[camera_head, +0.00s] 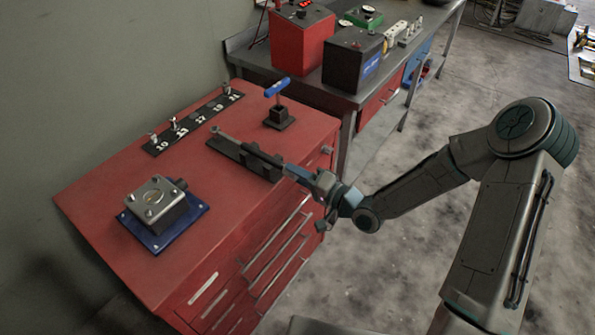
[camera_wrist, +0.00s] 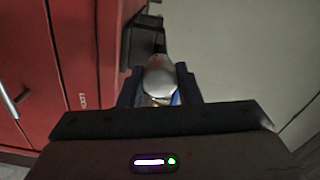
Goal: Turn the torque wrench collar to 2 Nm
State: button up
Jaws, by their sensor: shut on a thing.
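The torque wrench (camera_head: 232,143) lies in a black holder (camera_head: 243,162) on top of the red cabinet, with its handle end toward the cabinet's right edge. My gripper (camera_head: 290,171) reaches in from the right and is at that handle end. In the wrist view, my gripper (camera_wrist: 160,88) has its two dark fingers on either side of the wrench's rounded silver end, the collar (camera_wrist: 159,76), and is shut on it. A little blue shows beside the collar. The scale and its setting cannot be read.
On the red cabinet (camera_head: 100,195) stand a blue-handled T-tool (camera_head: 277,88) in a black block, a socket rail (camera_head: 195,122) and a metal unit on a blue plate (camera_head: 165,232). A workbench (camera_head: 345,98) with red and black boxes stands behind. Open floor lies to the right.

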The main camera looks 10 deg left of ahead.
dwell(0.6)
jog(key=o, duration=1)
jog(key=b+v, duration=0.2)
jog(key=v, duration=1.2)
jog(key=shift+a, duration=0.1)
jog(key=shift+f, duration=0.1)
